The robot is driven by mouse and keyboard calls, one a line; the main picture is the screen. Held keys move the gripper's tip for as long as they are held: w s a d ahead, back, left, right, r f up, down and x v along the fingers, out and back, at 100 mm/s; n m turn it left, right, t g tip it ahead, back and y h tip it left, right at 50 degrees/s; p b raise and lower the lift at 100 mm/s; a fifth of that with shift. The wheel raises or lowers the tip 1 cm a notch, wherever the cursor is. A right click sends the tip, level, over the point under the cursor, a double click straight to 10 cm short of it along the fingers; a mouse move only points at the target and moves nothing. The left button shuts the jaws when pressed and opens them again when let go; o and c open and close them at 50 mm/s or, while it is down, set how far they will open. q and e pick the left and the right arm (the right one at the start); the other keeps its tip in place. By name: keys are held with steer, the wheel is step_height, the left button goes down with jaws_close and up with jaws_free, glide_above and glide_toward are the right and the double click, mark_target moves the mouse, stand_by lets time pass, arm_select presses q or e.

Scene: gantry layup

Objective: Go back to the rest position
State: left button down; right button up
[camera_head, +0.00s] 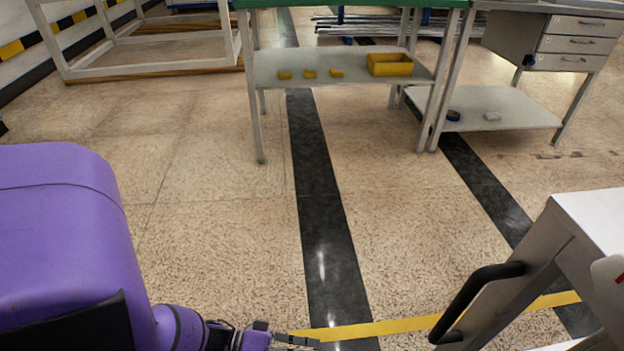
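My purple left arm fills the lower left of the head view. Its gripper (292,341) is at the bottom edge, left of centre, and partly cut off by the frame. It is low in the picture over the floor, and I cannot make out whether its fingers are apart. No object shows in it. My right gripper is not in view.
A grey cart (545,262) with a black handle (475,300) stands close at the lower right. A drawer bench (540,108) is behind right. The floor (220,240) between is clear.

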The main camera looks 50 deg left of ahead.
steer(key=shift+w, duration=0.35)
